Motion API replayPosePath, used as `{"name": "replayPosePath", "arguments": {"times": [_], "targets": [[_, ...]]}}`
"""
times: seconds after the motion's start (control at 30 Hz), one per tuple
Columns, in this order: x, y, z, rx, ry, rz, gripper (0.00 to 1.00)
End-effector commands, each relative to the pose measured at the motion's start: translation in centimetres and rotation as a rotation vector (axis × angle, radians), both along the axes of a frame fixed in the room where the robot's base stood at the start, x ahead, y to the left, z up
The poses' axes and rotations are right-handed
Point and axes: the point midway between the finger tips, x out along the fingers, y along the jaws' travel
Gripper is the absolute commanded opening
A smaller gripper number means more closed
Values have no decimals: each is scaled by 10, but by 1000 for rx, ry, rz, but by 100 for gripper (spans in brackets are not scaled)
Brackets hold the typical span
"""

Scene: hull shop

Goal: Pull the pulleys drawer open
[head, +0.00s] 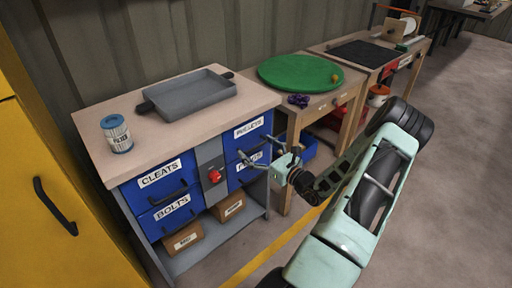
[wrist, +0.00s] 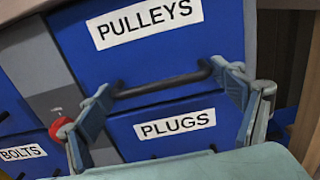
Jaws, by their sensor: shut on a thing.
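The blue pulleys drawer (wrist: 190,45) is labelled PULLEYS and fills the top of the wrist view. In the head view the pulleys drawer (head: 240,144) is the upper right drawer of the workbench cabinet. Its front looks about level with the plugs drawer below, with no clear opening showing. The dark bar handle (wrist: 165,85) runs across its lower part.
The plugs drawer (wrist: 180,128) lies directly below. The cleats drawer (head: 160,181) and bolts drawer (head: 167,215) are at left, past a red knob (head: 214,176). A grey tray (head: 190,95) and filter can (head: 116,133) stand on top. The floor in front is clear.

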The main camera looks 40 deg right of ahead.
Motion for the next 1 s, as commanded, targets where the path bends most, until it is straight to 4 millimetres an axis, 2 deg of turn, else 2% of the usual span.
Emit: {"name": "replayPosePath", "arguments": {"times": [0.17, 0.27, 0.8, 1.0], "targets": [[-19, -4, 1, 0, 2, -6, 43], [-38, -6, 2, 0, 2, -7, 43], [-183, -18, 1, -1, 3, -10, 43], [-231, -21, 0, -2, 3, -9, 43]]}}
